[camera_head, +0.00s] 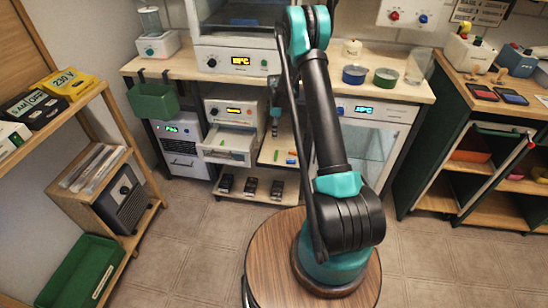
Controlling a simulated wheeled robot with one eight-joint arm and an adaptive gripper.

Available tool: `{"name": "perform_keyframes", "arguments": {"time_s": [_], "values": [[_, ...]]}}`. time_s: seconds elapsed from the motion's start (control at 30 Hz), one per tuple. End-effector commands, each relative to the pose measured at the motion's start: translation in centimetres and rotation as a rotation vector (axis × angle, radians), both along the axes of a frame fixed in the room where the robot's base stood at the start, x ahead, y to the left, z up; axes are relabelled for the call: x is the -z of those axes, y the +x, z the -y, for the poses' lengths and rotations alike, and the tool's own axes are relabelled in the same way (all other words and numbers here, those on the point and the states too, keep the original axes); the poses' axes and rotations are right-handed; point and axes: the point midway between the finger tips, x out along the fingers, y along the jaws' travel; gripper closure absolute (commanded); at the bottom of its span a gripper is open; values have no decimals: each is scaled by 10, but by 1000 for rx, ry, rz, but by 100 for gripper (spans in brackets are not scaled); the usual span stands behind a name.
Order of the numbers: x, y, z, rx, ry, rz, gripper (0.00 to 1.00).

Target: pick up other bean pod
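My gripper (275,131) hangs pointing down at the far end of my arm, above a wooden shelf (268,158) between the cabinets. It is small and dark here, and I cannot tell whether its fingers are open or shut. Small slim pieces lie on that shelf: a green piece (290,161) and an orange one (292,152). The green piece may be a bean pod, but it is too small to be sure. It lies below and to the right of my gripper, apart from it. My arm hides part of the shelf's right side.
A white drawer unit (228,157) stands pulled out left of the shelf. Several dark boxes (250,186) sit on the lower shelf. A glass-fronted cabinet (371,145) stands at the right. A green bin (153,101) hangs at the left.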

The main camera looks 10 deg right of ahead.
Motion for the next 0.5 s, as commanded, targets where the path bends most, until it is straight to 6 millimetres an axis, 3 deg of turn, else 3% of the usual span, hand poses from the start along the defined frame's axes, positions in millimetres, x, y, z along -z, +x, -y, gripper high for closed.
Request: {"name": "perform_keyframes", "arguments": {"time_s": [0.5], "values": [[96, 0, 0, 2, 0, 1, 2]]}}
